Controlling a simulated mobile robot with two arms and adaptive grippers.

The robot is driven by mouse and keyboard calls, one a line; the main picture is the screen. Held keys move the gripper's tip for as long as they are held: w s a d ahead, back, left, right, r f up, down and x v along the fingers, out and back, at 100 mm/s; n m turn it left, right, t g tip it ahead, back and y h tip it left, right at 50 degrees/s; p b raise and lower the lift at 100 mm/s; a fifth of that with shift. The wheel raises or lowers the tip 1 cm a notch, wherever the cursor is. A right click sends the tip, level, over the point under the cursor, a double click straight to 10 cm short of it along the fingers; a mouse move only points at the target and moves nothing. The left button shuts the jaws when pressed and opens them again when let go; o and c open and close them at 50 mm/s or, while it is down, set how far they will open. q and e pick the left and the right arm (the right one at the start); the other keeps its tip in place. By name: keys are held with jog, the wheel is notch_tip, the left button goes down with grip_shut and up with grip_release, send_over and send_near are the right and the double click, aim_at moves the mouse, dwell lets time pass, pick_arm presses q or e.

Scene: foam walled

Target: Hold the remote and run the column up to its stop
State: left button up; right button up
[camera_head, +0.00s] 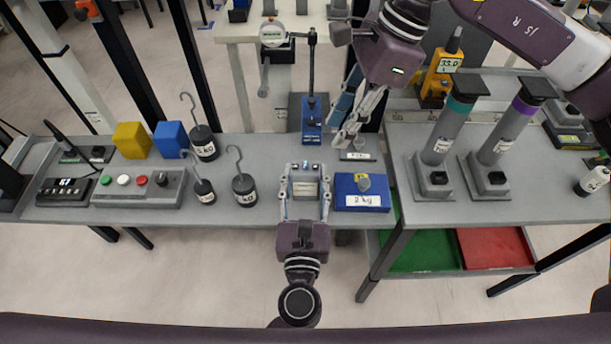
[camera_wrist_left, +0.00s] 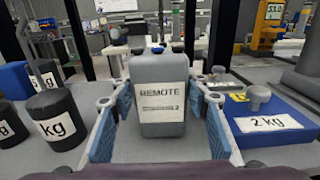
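The remote (camera_head: 305,187) is a grey box labelled REMOTE with small buttons on top, standing upright at the bench's front edge. In the left wrist view the remote (camera_wrist_left: 160,95) stands between the blue-padded fingers of my left gripper (camera_wrist_left: 162,125), with gaps at both sides. My left gripper (camera_head: 305,200) is open around it. My right gripper (camera_head: 350,115) is higher, behind and right of the remote; its fingers look apart and empty. Two grey columns stand on the right bench, one with a teal collar (camera_head: 445,125), one with a purple collar (camera_head: 502,128). Which column is meant cannot be told.
A blue 2 kg block (camera_head: 362,204) stands close right of the remote. Several black hook weights (camera_head: 244,190) stand to its left. Behind is a blue-based stand (camera_head: 311,135). A button box (camera_head: 140,188) and yellow (camera_head: 131,140) and blue (camera_head: 171,139) cubes are further left.

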pick_arm(q)
jog(key=c, duration=0.5)
pick_arm(e)
grip_shut()
dwell(0.8)
